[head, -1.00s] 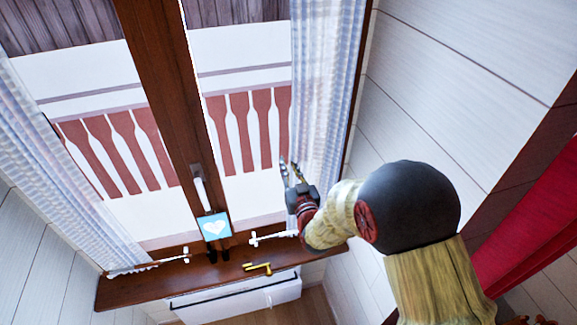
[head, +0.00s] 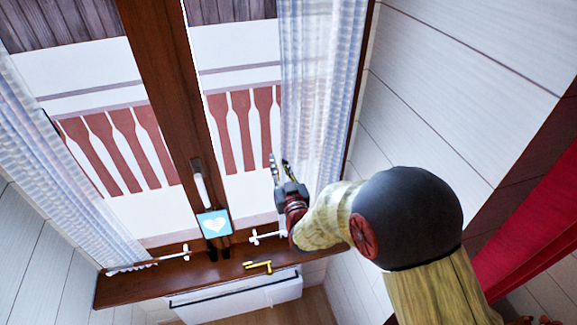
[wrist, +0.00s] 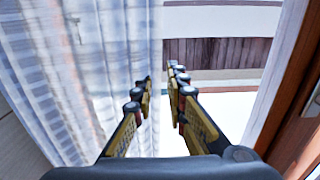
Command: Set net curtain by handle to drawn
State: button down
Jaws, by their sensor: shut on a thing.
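The right net curtain (head: 318,80) is sheer and white and hangs over the right part of the right window pane. Its left edge is a little in from the pane's right side. My gripper (head: 277,160) is at that left edge, low on the curtain, shut on it. In the wrist view the curtain (wrist: 70,70) fills the left half, and its edge runs down between the fingers of my gripper (wrist: 160,78). A small gap shows between the fingers. I cannot make out a separate handle. The left net curtain (head: 62,150) hangs at the far left.
A brown post (head: 165,90) parts the panes, with a white window handle (head: 201,188). A white radiator (head: 235,297) stands below.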

jog(key=s+a+b, duration=0.1)
jog(key=a, duration=0.3)
jog(key=s+a+b, duration=0.1)
jog(key=a+b, duration=0.1)
jog(key=a, duration=0.2)
jog(key=s+a+b, duration=0.1)
jog(key=a+b, duration=0.1)
jog(key=a, duration=0.2)
jog(key=shift+s+a, duration=0.1)
jog(key=shift+s, duration=0.15)
jog(key=c, duration=1.8)
grip_release()
jog(key=shift+o, duration=0.2)
jog(key=v, duration=1.2)
